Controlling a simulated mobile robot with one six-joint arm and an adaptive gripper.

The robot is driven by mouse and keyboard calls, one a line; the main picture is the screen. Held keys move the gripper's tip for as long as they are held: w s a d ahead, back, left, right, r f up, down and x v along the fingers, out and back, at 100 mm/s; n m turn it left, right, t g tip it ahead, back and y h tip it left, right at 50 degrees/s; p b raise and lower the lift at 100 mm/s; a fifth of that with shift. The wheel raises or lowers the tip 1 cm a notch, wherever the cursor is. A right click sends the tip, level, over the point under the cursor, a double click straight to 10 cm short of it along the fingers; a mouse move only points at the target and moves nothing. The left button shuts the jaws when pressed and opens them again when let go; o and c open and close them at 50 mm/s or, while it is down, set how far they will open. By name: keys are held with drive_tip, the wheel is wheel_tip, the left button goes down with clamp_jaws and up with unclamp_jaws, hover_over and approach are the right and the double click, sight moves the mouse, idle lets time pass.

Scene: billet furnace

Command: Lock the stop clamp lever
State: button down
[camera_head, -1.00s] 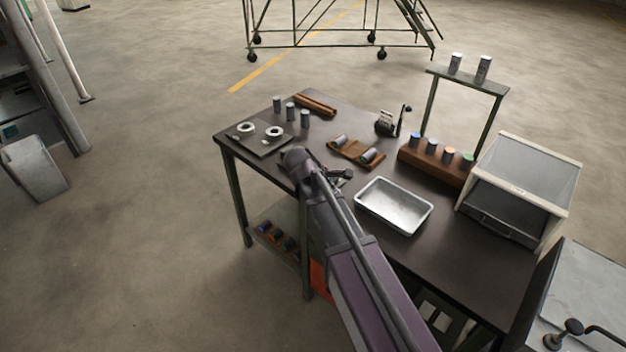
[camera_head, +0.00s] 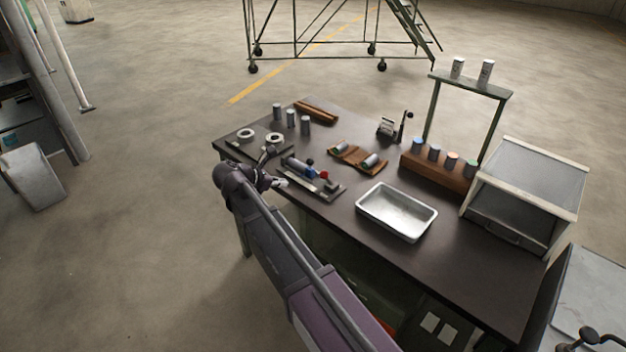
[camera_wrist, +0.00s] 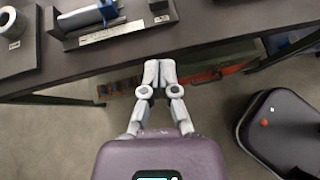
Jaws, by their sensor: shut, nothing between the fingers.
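A low clamp fixture (camera_head: 314,186) lies near the table's front left edge. Which part is the stop clamp lever I cannot tell. In the head view my gripper (camera_head: 281,183) is small, left of the fixture.
A plate with two white rings (camera_head: 275,138) lies to the left. Several grey cylinders (camera_head: 305,125) stand behind. A metal tray (camera_head: 397,212) lies to the right, with a brown cradle (camera_head: 358,157) behind it. A crank device (camera_head: 388,127) stands at the back.

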drive_tip(key=shift+d+f, duration=0.1)
drive_tip(key=b, duration=0.5)
approach(327, 179)
drive_tip(key=shift+a+f+x, duration=0.2)
drive_tip(key=shift+f+x, duration=0.05)
drive_tip(key=shift+x, duration=1.95)
drive_tip(key=shift+d+r, duration=0.1)
